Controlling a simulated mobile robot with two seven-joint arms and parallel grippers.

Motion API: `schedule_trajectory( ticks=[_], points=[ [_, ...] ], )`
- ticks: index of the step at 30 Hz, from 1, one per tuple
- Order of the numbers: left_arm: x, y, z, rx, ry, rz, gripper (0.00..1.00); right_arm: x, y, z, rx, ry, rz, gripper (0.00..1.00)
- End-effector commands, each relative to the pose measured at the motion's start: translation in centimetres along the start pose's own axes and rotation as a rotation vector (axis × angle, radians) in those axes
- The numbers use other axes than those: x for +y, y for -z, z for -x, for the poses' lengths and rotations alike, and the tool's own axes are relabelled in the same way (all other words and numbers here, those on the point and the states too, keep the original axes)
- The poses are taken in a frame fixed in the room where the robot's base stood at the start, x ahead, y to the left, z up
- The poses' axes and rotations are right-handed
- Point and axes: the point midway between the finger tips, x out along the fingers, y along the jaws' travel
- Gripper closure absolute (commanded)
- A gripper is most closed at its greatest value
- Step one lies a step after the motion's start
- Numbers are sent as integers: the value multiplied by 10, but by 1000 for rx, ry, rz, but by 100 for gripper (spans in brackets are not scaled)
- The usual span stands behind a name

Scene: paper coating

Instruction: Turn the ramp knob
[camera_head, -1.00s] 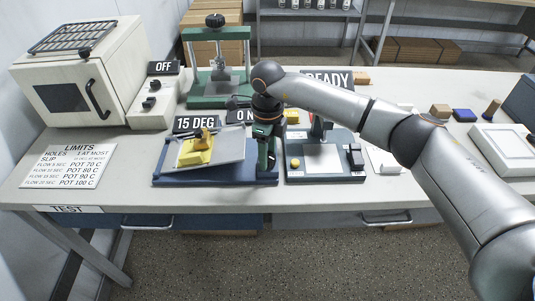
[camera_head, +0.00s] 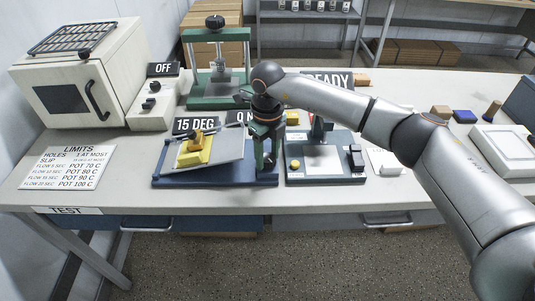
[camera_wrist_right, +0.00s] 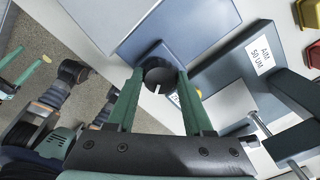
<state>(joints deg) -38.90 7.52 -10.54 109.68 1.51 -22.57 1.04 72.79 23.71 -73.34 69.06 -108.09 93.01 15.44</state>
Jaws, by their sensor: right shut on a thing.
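The ramp stand has a blue base (camera_head: 215,178) and a tilted pale plate (camera_head: 225,150). A yellow block (camera_head: 194,150) sits on the plate, and a "15 DEG" sign (camera_head: 196,125) stands behind it. My right gripper (camera_head: 266,164) points down at the right end of the base. In the right wrist view, the dark round ramp knob (camera_wrist_right: 160,76) with a white mark sits between the green fingers of the right gripper (camera_wrist_right: 159,80), which is shut on it. At the left edge of that view, my left gripper (camera_wrist_right: 25,70) shows spread green fingers, far from the ramp.
A station with a blue base (camera_head: 325,178) and a yellow button (camera_head: 295,164) stands close on the right. A green press (camera_head: 218,102) is behind. An oven (camera_head: 80,85), an "OFF" switch box (camera_head: 152,108) and a limits card (camera_head: 68,166) are to the left.

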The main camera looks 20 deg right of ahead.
Motion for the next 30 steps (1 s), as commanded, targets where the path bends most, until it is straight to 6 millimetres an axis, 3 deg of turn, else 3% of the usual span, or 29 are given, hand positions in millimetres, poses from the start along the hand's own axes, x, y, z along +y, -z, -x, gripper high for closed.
schedule_trajectory(
  ticks=[5,6,13,23,30],
  points=[
    [0,0,0,0,0,0,40,-1,0,1,0,1,-1,100],
    [0,0,0,0,0,0,40,-1,0,1,0,1,0,45],
    [0,0,0,0,0,0,40,0,0,0,0,1,0,19],
    [0,0,0,0,0,0,40,0,0,4,-2,0,1,19],
    [0,-4,-4,0,0,0,40,0,-1,45,-6,1,0,19]
  ],
)
